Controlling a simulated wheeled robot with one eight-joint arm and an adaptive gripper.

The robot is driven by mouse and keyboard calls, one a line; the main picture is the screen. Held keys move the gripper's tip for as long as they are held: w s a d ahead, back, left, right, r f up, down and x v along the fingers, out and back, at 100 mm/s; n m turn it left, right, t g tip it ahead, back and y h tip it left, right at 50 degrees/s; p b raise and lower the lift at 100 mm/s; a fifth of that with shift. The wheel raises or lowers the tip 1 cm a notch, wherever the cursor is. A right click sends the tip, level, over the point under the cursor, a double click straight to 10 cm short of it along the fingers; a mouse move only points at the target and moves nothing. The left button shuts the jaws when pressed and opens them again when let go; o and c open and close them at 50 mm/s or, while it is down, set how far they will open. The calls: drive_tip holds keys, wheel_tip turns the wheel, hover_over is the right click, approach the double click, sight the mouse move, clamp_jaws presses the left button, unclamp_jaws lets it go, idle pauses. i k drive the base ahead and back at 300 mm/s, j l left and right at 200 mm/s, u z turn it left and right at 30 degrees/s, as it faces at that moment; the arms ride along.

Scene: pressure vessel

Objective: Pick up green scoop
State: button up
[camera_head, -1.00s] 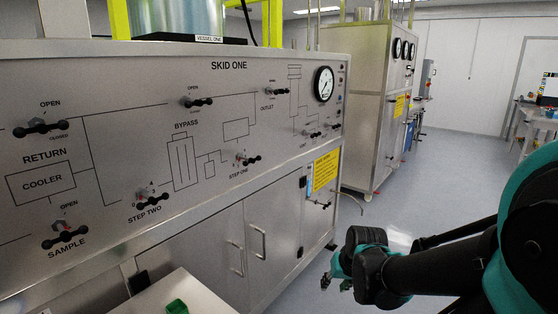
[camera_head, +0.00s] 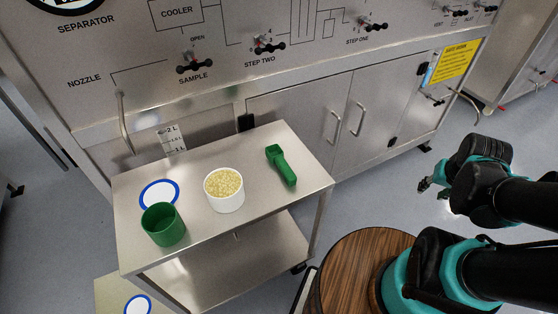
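The green scoop (camera_head: 282,166) lies on the right part of a steel cart's top (camera_head: 262,216). Its wider end points toward the skid panel and its handle toward the cart's front right. My gripper (camera_head: 430,187) is to the right of the cart, over the floor, well apart from the scoop. It is small and partly hidden by my wrist, so I cannot tell whether its fingers are open or shut. Nothing shows in it.
A white tub of yellowish grains (camera_head: 224,190), a green cup (camera_head: 163,225) and a blue-rimmed white disc (camera_head: 160,194) share the cart top. The skid panel (camera_head: 290,60) stands behind the cart. Open floor (camera_head: 395,190) lies between the cart and my gripper.

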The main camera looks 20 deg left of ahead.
sight(274, 153)
drive_tip(key=k+l, duration=0.3)
drive_tip(key=k+l+u, duration=0.1)
drive_tip(key=u, duration=0.25)
drive_tip(key=k+u, duration=0.2)
drive_tip(key=u, duration=0.2)
drive_tip(key=k+u, duration=0.2)
drive_tip(key=u, duration=0.15)
drive_tip(key=i+u, duration=0.3)
drive_tip(key=i+j+u, duration=0.1)
drive_tip(key=u, duration=0.25)
drive_tip(key=i, duration=0.1)
